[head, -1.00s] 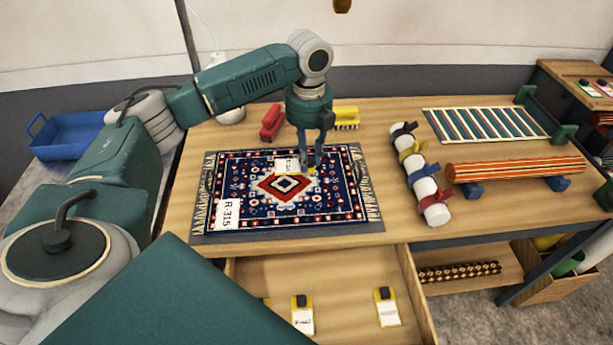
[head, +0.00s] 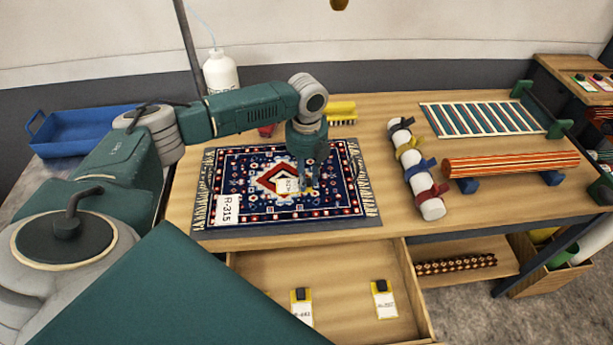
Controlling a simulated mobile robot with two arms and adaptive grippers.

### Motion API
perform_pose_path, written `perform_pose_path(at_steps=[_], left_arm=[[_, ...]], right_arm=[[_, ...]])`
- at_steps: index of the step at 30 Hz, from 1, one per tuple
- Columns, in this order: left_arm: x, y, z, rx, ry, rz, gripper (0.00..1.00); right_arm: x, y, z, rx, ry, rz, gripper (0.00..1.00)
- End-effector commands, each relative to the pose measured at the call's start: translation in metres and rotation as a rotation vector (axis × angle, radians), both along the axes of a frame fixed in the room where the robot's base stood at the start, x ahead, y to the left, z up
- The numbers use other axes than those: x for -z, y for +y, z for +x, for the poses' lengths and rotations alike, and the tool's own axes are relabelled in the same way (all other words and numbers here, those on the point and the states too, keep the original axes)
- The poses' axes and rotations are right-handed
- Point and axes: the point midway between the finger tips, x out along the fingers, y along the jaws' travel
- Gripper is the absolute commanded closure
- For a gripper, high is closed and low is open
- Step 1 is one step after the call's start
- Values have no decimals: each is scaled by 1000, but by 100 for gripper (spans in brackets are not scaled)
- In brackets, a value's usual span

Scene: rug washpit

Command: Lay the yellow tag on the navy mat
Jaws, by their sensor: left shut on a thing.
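The navy mat (head: 240,170) is a patterned navy rug with a red and white medallion, lying flat on a grey underlay on the table. A white label reading R-315 (head: 228,209) lies on its near left corner. My left gripper (head: 309,182) points down over the middle of the mat and is shut on the yellow tag (head: 287,186). The tag's white face sticks out to the left of the fingers, with a bit of yellow at the fingertips. I cannot tell whether the tag touches the mat. My right gripper is not in view.
An open drawer (head: 345,325) in front holds two more tags (head: 301,305) (head: 381,298). Right of the mat lie a strapped white roll (head: 431,208), an orange striped roll (head: 512,164) and a striped rack (head: 485,118). A yellow brush (head: 341,112) and red item (head: 266,130) are behind.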

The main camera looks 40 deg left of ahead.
Motion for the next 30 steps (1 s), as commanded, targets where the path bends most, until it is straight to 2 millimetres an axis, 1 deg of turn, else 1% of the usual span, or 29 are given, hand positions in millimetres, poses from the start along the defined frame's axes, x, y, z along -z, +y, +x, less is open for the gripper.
perform_pose_path(at_steps=[1, 2, 4, 5, 13, 17, 20, 27, 30], left_arm=[[2, 0, 0, 0, 1, -1, 91], [2, 0, 0, 0, 1, -1, 76], [2, 0, 0, 0, 0, 0, 62], [2, 0, 0, 0, 0, 0, 59], [1, 0, 0, 0, 0, 0, 59], [-7, 0, 1, -1, -3, 0, 59], [-22, 0, 1, 0, -5, 0, 59], [-74, 0, 1, 0, -5, -1, 59], [-93, 0, 1, 0, -3, -1, 59]], right_arm=[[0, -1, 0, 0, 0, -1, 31], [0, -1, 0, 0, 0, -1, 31], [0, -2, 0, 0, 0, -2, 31], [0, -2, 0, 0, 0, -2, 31], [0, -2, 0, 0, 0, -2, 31], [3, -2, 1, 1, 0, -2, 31], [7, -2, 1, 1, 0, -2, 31], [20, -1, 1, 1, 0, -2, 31], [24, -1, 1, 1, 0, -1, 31]])
